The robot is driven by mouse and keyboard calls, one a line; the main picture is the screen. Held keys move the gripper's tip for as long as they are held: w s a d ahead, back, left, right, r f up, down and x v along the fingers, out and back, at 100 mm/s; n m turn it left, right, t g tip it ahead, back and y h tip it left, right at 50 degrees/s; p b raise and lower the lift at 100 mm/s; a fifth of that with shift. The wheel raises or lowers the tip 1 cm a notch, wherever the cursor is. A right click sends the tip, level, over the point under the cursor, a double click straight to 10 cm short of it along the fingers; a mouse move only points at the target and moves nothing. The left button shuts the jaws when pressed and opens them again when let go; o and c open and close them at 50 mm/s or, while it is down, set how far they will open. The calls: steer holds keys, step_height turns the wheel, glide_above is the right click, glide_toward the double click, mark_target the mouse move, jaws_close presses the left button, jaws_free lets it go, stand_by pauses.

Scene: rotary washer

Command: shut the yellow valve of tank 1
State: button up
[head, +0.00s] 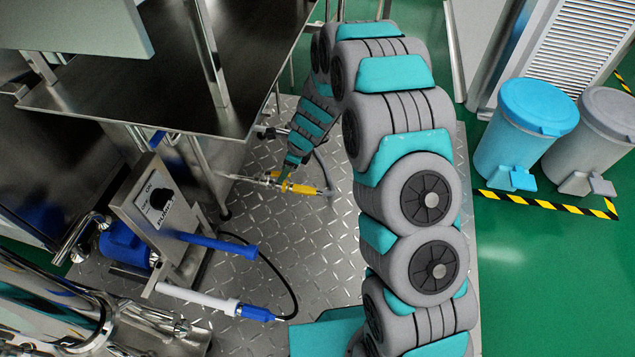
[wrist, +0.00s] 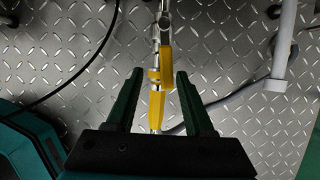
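The yellow valve (head: 299,188) sits on a thin metal pipe low above the metal tread-plate floor. In the wrist view the yellow valve (wrist: 157,108) lies upright in the middle, its long yellow part running roughly along the pipe. My gripper (wrist: 160,74) is open, with one dark green finger on each side of the valve. I cannot tell whether either finger touches it. In the head view my gripper (head: 285,178) reaches down to the valve, and its fingers are small and partly hidden there. No tank number is readable.
A pump control box (head: 158,205) with a dial stands left, beside a blue-handled valve (head: 222,243) and a white pipe (head: 195,298). A steel table (head: 120,100) rises behind. A grey hose (wrist: 235,96) runs right of the valve. Blue (head: 525,125) and grey (head: 590,140) bins stand right.

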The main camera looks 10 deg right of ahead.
steer(key=w+v, duration=0.1)
steer(key=v, duration=0.6)
steer(key=s+d+r+n+g+b, duration=0.1)
steer(key=s+r+n, duration=0.3)
steer(key=s, duration=0.4)
steer(key=s+d+r+n+b, duration=0.2)
steer(key=s+r+n+b, duration=0.1)
steer(key=s+n, duration=0.3)
steer(key=shift+s+d+r+g+h+b, duration=0.2)
steer(key=shift+s+r+g+h+b, duration=0.15)
steer(key=shift+s+r, duration=0.65)
steer(key=shift+f, duration=0.15)
